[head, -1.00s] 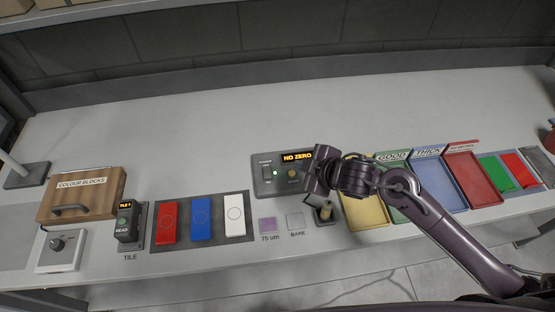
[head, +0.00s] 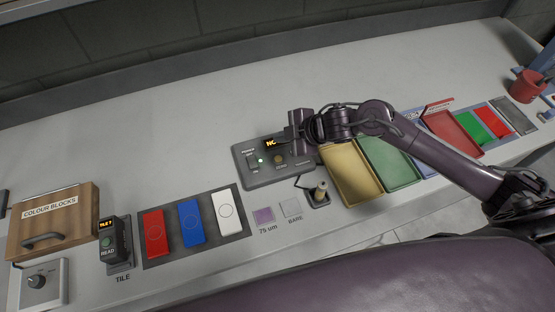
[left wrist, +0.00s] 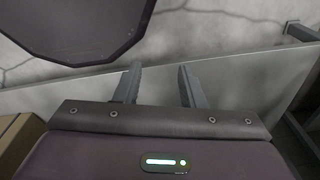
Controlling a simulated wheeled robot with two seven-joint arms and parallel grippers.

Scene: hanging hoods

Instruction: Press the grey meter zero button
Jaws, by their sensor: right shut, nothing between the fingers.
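The grey meter (head: 268,178) lies on the bench in the head view. It has a lit display (head: 271,142), partly hidden by my right gripper, a switch with a green light at its left, and a round brownish button (head: 279,159) below the display. My right gripper (head: 294,145) is shut and empty, held above the meter's upper right part near the button. I cannot tell whether it touches the meter. My left gripper (left wrist: 157,70) is open and empty in the left wrist view.
A probe in a holder (head: 320,194) stands before the meter. Yellow (head: 352,172), green (head: 389,163) and red (head: 455,136) trays lie to the right. Red (head: 154,237), blue (head: 191,223) and white (head: 227,212) blocks lie left. The bench behind is clear.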

